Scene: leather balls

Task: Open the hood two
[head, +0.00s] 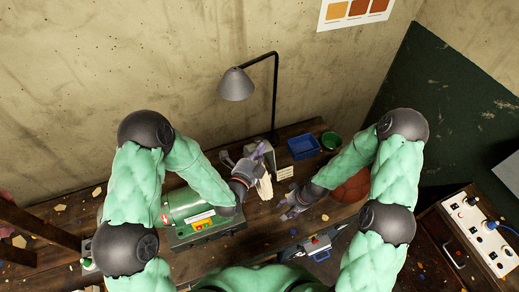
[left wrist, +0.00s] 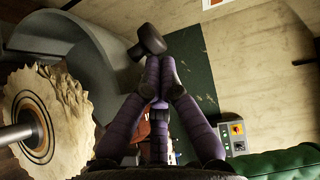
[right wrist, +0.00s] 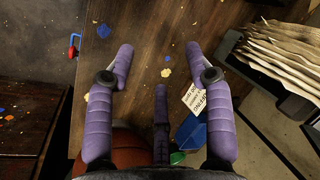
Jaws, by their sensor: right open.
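A grey curved hood (left wrist: 112,75) arches over a cream, ragged-edged polishing wheel (left wrist: 75,115) in the left wrist view. A black knob (left wrist: 151,38) on a short stem sticks out from the hood. My left gripper (left wrist: 158,65) has its fingers drawn together, with the tips right at the knob; I cannot tell whether they pinch it. In the head view my left gripper (head: 258,155) is beside the hood, above the wheel (head: 264,188), and partly covers them. My right gripper (head: 290,207) is open and empty over the bench; its spread fingers (right wrist: 158,55) show in the right wrist view.
The green machine (head: 183,205) stands left on the wooden bench (head: 205,262). A lamp (head: 236,84), blue tray (head: 304,146) and green dish (head: 331,140) are behind. A brown ball (head: 352,187) lies beneath my right arm. A small sign (head: 285,172) stands near the wheel.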

